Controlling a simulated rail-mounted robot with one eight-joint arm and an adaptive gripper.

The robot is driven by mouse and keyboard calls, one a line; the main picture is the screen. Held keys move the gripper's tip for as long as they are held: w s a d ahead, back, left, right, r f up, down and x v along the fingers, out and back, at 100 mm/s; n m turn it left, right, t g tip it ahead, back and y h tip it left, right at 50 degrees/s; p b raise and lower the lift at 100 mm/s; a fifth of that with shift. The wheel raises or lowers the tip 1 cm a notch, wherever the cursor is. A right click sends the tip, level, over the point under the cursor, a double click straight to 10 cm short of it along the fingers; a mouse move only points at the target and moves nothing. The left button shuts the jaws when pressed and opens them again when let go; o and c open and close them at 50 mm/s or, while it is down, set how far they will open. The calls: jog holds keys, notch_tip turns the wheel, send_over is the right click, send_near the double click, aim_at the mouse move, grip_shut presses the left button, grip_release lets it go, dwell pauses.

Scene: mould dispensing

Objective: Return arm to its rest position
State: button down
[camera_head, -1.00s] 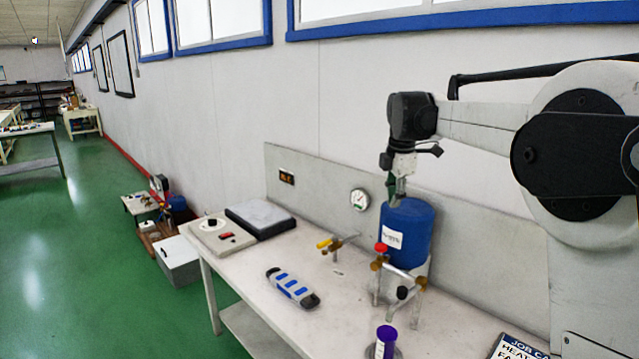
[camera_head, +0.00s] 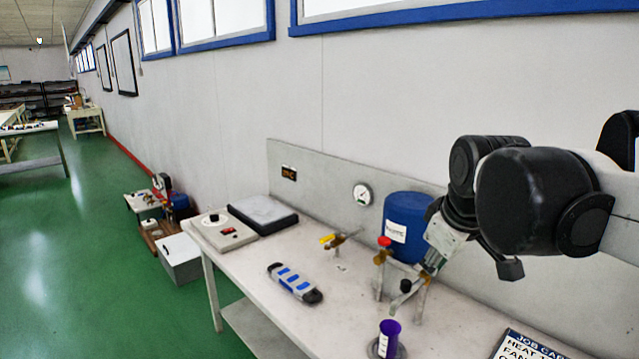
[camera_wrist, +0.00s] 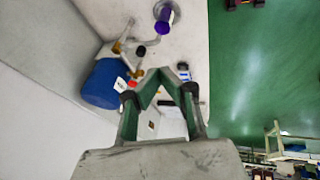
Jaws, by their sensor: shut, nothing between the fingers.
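My gripper (camera_head: 424,276) points down and left in the head view, in front of the blue drum (camera_head: 405,213). Its fingers are shut with nothing between them. In the wrist view the fingertips (camera_wrist: 161,73) come together in the middle, and the drum (camera_wrist: 103,85) shows to their left. In the head view the gripper overlaps the brass valve and pipe with the red knob (camera_head: 384,242), and I cannot tell the gap between them. My wrist and forearm extend to the right, over the bench.
A purple cup (camera_head: 390,330) stands at the bench's front. A grey-blue tool (camera_head: 294,282) lies mid-bench. Open green floor (camera_head: 80,260) lies left.

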jog(key=s+f+m+t+b, duration=0.1)
jog(key=s+f+m, duration=0.6)
jog(key=s+f, duration=0.4)
jog(key=s, duration=0.2)
jog(key=shift+s+f+t, duration=0.2)
jog(key=shift+s+t, duration=0.2)
jog(key=shift+w+r, duration=0.1)
dwell(0.9)
